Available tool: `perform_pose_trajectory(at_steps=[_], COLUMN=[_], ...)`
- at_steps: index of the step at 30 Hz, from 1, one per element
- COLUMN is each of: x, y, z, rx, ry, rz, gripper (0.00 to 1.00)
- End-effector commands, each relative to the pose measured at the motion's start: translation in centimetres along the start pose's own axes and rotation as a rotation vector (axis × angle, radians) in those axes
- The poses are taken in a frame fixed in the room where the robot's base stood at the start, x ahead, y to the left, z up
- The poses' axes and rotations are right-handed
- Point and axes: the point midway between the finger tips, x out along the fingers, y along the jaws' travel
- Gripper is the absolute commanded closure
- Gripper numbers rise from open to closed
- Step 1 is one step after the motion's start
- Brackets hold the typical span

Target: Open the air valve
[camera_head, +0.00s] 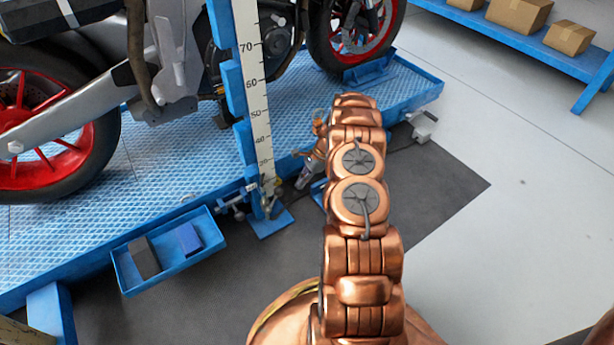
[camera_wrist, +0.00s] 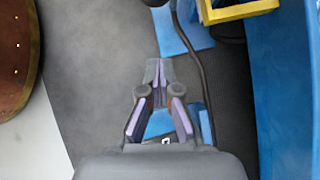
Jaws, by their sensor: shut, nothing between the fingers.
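My gripper (camera_head: 304,181) hangs at the end of my copper arm, just right of the foot of the measuring post. In the wrist view its fingertips (camera_wrist: 158,75) meet with nothing between them. A small valve-like fitting with a brass-coloured part (camera_head: 268,190) sits low at the post, left of my gripper and apart from it. I cannot tell for sure that it is the air valve, or how its handle is set. In the wrist view a yellow frame (camera_wrist: 238,10) is cut off at the top right, ahead of the fingertips; no valve handle is clear there.
The blue lift platform (camera_head: 170,165) carries a motorcycle (camera_head: 185,60). The measuring post (camera_head: 250,100) stands at its near edge. A blue tray (camera_head: 165,270) juts out in front. A dark hose (camera_wrist: 205,80) runs close right of the fingers. The grey floor at the right is clear.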

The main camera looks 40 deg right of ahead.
Motion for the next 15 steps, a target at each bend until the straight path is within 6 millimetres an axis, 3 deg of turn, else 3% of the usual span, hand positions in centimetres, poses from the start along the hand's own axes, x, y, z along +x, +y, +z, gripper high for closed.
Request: perform_pose_trajectory(at_steps=[2, 15], x=[1.8, 2.4], y=[0.2, 0.1], z=[-0.1, 3.6], rx=[0.001, 0.000], ry=[-0.003, -0.001], rz=[0.006, 0.002], gripper=[1.00, 1.00])
